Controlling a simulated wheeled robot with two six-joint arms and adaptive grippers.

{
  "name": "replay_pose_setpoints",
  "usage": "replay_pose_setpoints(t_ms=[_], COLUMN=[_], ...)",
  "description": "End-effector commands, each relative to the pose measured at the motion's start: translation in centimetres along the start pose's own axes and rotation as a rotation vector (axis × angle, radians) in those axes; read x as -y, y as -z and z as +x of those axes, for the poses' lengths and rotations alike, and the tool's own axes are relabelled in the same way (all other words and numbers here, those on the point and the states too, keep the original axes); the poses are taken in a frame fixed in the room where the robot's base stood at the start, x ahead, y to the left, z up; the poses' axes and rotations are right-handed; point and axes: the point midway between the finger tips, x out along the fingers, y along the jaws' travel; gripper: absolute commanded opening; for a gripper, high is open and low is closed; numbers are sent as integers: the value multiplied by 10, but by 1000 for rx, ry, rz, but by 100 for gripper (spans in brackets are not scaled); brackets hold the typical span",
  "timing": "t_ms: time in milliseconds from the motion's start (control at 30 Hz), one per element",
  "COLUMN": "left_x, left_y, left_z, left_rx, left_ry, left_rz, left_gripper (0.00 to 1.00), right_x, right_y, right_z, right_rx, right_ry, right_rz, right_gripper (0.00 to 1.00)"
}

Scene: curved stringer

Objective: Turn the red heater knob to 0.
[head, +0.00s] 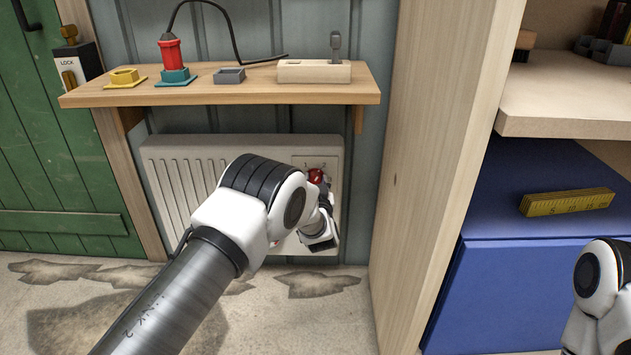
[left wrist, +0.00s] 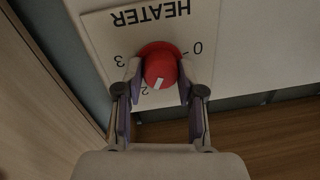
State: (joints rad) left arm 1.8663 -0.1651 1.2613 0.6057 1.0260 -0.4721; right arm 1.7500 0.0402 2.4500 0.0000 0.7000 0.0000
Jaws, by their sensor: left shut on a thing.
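The red heater knob (left wrist: 165,52) shows in the left wrist view on a pale panel (left wrist: 105,30) marked HEATER, which appears upside down. The numbers 3, 2 and 0 are visible around it. A white mark on the knob sits at its lower side in this view, close to the 2. My left gripper (left wrist: 160,76) is shut on the knob, one finger on each side. In the head view the knob (head: 316,175) is partly visible on the right part of the white heater (head: 172,185), and my left arm hides much of the heater. My right gripper is out of view.
A wooden shelf (head: 215,95) above the heater holds a red plug (head: 170,54) and a switch block (head: 314,72). A wooden side panel (head: 440,150) stands right of the heater. A yellow ruler block (head: 566,202) lies on a blue unit.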

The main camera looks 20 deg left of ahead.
Motion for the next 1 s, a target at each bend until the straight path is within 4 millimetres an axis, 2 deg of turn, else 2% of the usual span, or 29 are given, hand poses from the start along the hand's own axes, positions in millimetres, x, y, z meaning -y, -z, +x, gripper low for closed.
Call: replay_pose_setpoints(t_ms=[400, 1000], left_x=[1, 2], left_y=[4, 3], left_z=[0, 0], left_rx=[24, 64], left_ry=[-7, -18], left_rz=[-336, -904], left_gripper=[3, 3], right_x=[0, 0], right_y=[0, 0], right_z=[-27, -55], right_rx=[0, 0], right_ry=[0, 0], right_rz=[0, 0], right_gripper=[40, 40])
